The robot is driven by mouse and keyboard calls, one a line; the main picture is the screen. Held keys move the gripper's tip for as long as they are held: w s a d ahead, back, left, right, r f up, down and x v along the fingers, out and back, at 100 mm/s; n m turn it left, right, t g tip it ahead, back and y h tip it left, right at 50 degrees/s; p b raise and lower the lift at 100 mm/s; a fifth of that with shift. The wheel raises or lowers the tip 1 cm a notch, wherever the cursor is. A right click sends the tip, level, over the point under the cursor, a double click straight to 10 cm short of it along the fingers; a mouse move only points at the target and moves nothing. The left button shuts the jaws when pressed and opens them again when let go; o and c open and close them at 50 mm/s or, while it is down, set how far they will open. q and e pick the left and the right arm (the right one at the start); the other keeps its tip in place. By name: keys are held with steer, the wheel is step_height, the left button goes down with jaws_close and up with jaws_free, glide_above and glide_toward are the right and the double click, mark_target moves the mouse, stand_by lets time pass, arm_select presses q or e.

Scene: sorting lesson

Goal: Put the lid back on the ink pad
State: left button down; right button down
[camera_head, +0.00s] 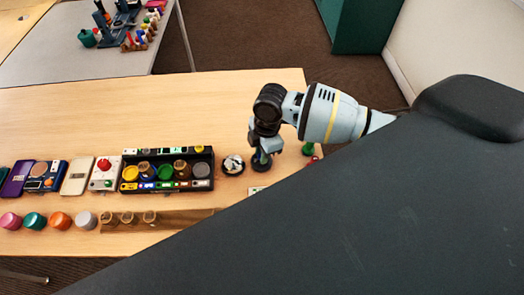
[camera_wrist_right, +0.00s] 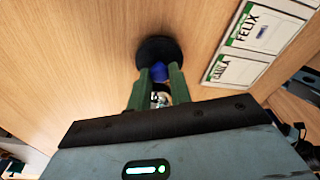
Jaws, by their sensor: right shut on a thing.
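My right gripper (camera_head: 264,157) points down over the right part of the wooden table. In the right wrist view its green fingers (camera_wrist_right: 160,80) are closed around a blue knob (camera_wrist_right: 158,72) on a round black disc (camera_wrist_right: 158,48), which looks like the ink pad's lid. The disc also shows under the fingers in the head view (camera_head: 261,166). Whether it touches the table I cannot tell. Just left of it lies a round dark piece with a pale, patterned top (camera_head: 233,165), possibly the open ink pad. My left gripper is not in view.
A black organiser tray (camera_head: 128,186) with coloured round pieces stands to the left. Small pots (camera_head: 60,221) line the front. A green-topped piece (camera_head: 308,149) is right of the gripper. Name cards (camera_wrist_right: 262,28) lie nearby. The table's back area is clear.

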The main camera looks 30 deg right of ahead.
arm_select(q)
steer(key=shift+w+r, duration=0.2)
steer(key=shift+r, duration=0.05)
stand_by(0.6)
arm_select(e)
steer(key=c, duration=1.2)
jaws_free()
steer(key=shift+o, duration=0.5)
steer(key=o, duration=0.4)
steer(key=shift+r+p, duration=1.95)
steer(key=shift+r, duration=1.55)
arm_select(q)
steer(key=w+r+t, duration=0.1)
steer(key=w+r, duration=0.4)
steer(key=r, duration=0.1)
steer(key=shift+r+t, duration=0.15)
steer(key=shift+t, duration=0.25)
